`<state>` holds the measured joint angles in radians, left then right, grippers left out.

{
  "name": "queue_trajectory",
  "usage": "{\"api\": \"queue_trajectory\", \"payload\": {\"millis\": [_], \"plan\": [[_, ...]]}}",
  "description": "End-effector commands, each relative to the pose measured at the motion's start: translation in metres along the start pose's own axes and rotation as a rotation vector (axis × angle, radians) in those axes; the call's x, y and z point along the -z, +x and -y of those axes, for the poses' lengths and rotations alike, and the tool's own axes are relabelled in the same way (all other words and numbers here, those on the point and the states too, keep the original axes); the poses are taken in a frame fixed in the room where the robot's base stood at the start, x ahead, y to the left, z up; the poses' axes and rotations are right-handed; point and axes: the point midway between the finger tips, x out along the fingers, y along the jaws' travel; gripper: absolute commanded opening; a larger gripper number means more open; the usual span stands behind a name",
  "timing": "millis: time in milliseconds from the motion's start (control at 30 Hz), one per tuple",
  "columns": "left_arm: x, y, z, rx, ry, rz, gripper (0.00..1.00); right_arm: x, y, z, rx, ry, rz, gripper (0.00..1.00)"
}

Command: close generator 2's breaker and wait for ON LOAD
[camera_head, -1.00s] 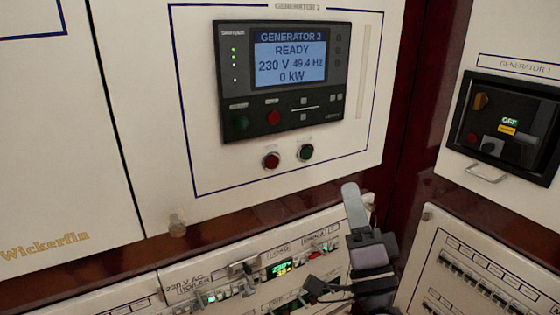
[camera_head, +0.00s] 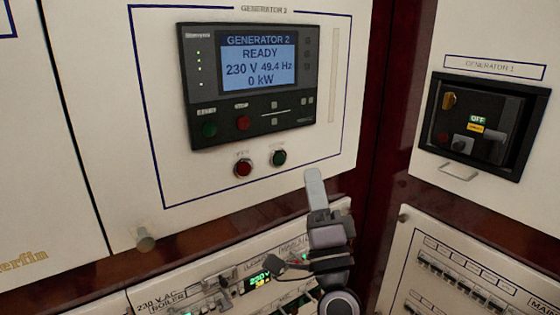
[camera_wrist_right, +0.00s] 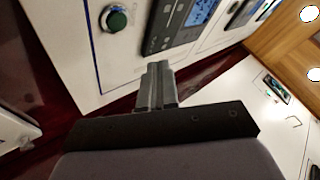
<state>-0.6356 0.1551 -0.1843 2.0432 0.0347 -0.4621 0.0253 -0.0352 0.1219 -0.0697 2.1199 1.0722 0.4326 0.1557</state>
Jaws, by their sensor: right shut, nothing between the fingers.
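The generator 2 panel (camera_head: 345,120) carries a controller (camera_head: 190,90) whose blue screen (camera_head: 258,60) reads GENERATOR 2, READY, 230 V, 49.4 Hz, 0 kW. Below the controller are a red button (camera_head: 243,168) and a green button (camera_head: 279,158); their small labels are too blurred to read. My right gripper (camera_head: 314,178) is shut and empty, to the lower right of the green button and apart from it. In the right wrist view the shut fingers (camera_wrist_right: 157,80) point toward the panel, with a green button (camera_wrist_right: 116,18) up and to the left. My left gripper does not show.
The generator 1 panel (camera_head: 489,125) on the right has a recessed breaker marked OFF and a handle (camera_head: 458,173) below. Under my right gripper is a lower panel with switches and a small lit 230V display (camera_head: 260,280). A breaker-row panel (camera_head: 405,235) stands lower right.

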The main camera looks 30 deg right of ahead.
Motion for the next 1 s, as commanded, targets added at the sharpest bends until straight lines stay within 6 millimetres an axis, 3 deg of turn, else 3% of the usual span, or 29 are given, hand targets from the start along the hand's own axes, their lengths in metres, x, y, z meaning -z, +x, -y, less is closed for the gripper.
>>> {"api": "queue_trajectory", "payload": {"millis": [400,1000], "plan": [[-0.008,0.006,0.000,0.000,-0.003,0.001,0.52,-0.026,0.035,-0.026,0.000,0.001,0.000,0.00],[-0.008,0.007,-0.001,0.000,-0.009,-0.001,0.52,-0.030,0.040,-0.030,-0.001,0.000,0.000,0.00]]}}
